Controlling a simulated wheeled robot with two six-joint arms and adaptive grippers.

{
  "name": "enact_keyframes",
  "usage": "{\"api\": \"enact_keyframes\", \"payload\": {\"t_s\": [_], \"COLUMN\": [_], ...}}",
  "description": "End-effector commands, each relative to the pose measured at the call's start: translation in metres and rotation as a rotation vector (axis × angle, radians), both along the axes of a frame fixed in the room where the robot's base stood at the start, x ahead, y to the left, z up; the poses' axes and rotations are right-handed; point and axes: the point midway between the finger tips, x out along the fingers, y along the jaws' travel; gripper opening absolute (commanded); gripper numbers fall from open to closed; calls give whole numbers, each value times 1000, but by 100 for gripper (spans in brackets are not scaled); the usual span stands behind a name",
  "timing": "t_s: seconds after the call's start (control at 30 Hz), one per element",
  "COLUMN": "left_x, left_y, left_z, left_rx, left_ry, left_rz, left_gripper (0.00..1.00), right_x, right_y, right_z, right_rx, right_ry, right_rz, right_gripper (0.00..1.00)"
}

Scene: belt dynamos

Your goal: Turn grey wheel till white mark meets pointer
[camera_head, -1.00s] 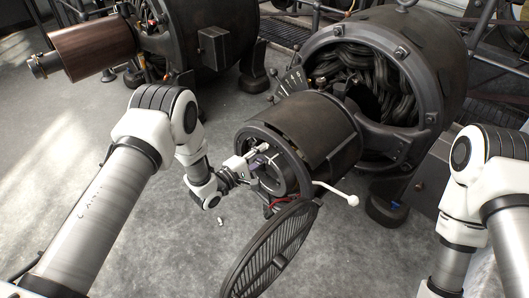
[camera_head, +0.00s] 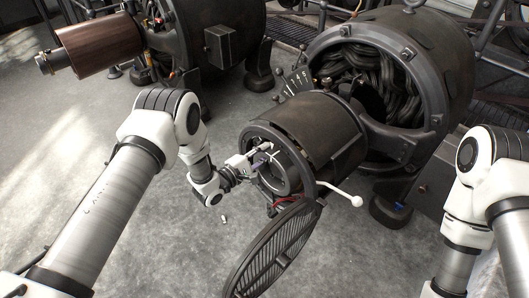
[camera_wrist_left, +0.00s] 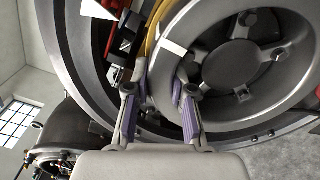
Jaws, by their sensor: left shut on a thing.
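The grey wheel (camera_head: 284,178) sits inside the open front end of the near dynamo. In the left wrist view the wheel (camera_wrist_left: 229,62) fills the upper right, with spokes and bolts. The white mark (camera_wrist_left: 174,47) is a short stripe on its rim. A white pointed piece, which looks like the pointer (camera_wrist_left: 98,10), is up and left of the mark, with a clear gap between them. My left gripper (camera_head: 260,161) reaches into the dynamo's opening; its two fingers (camera_wrist_left: 160,103) are shut on the wheel's rim. My right gripper is out of view.
A round slatted cover (camera_head: 272,250) hangs open below the wheel. A white-knobbed lever (camera_head: 340,194) sticks out at its right. Red wires (camera_head: 287,201) run beneath the opening. A second dynamo (camera_head: 100,45) stands at the back left. Grey floor lies open at the left.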

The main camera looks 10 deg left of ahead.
Motion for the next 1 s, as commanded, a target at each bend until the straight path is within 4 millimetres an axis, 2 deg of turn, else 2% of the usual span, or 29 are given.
{"api": "enact_keyframes", "payload": {"t_s": [0.03,0.07,0.1,0.13,0.43,0.53,0.67,0.9,1.0], "left_x": [0,0,0,0,-1,-7,-28,-79,-93], "left_y": [0,0,0,0,0,6,20,54,62], "left_z": [0,0,0,0,0,-1,0,0,-1], "left_rx": [1,1,1,1,1,2,-1,-1,0], "left_ry": [-1,-1,-1,-1,-1,1,3,2,2], "left_rz": [0,0,0,0,0,1,4,5,2], "left_gripper": [0,26,40,48,48,48,48,48,48], "right_x": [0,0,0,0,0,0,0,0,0], "right_y": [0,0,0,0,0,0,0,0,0], "right_z": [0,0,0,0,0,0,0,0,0], "right_rx": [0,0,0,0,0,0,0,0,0], "right_ry": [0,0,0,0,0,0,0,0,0], "right_rz": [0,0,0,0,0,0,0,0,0], "right_gripper": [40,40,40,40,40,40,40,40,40]}}
